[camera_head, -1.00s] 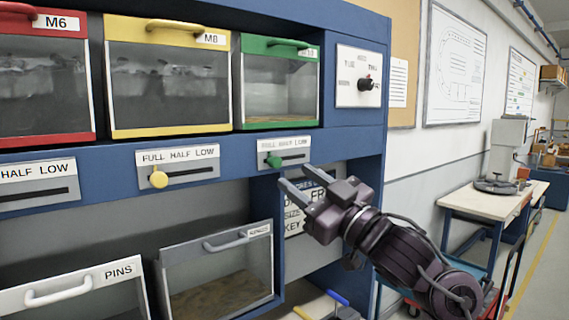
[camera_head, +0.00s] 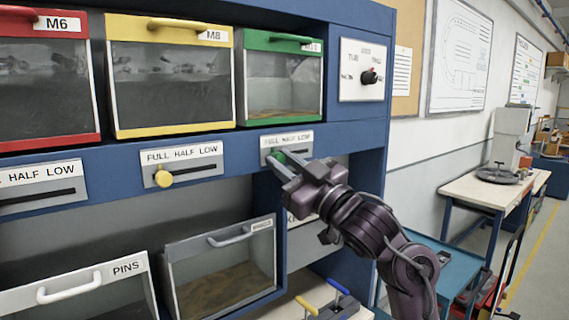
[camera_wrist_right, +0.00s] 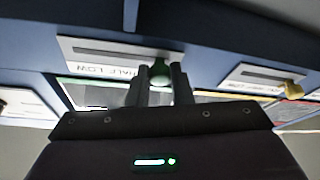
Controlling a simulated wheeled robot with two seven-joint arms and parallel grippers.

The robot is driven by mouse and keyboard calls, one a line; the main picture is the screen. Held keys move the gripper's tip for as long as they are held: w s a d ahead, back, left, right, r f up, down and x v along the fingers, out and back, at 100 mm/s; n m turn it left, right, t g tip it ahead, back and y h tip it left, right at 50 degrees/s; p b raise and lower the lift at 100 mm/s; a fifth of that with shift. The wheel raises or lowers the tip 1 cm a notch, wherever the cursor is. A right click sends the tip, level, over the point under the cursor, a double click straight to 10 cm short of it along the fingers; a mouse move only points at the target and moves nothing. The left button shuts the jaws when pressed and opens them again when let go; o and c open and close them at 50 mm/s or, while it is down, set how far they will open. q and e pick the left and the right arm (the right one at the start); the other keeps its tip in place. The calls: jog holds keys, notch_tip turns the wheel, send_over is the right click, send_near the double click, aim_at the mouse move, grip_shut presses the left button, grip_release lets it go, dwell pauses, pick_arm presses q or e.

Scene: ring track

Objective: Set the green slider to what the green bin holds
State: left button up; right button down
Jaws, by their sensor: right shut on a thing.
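The green slider (camera_head: 280,157) sits at the left end of its slot, on a plate marked FULL HALF LOW under the green bin. The green bin (camera_head: 283,78) has a clear front and shows a thin brownish layer along its bottom. My right gripper (camera_head: 287,165) is at the plate, shut on the green slider. In the right wrist view the green knob (camera_wrist_right: 160,72) is between the two fingertips (camera_wrist_right: 161,80). My left gripper is not in view.
A yellow slider (camera_head: 163,178) is on the plate to the left. Yellow (camera_head: 172,75) and red (camera_head: 48,80) bins stand left of the green one. A rotary knob (camera_head: 369,77) is to the right. Lower bins (camera_head: 222,268) hang below.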

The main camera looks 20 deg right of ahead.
jog(key=shift+d, duration=0.1)
jog(key=w+d, duration=0.1)
jog(key=d, duration=0.1)
jog(key=w+d, duration=0.1)
jog(key=d, duration=0.2)
jog(key=w+d+p, duration=0.1)
jog(key=d, duration=0.2)
jog(key=shift+s+a, duration=0.15)
jog(key=shift+a, duration=0.1)
jog(key=c, duration=1.3)
grip_release()
jog(key=shift+d, duration=0.25)
jog(key=shift+s+f+b, duration=0.2)
jog(key=shift+f+b, duration=0.05)
jog(key=shift+b, duration=0.1)
jog(key=b, duration=0.4)
send_near(305, 147)
jog(key=shift+v, duration=0.9)
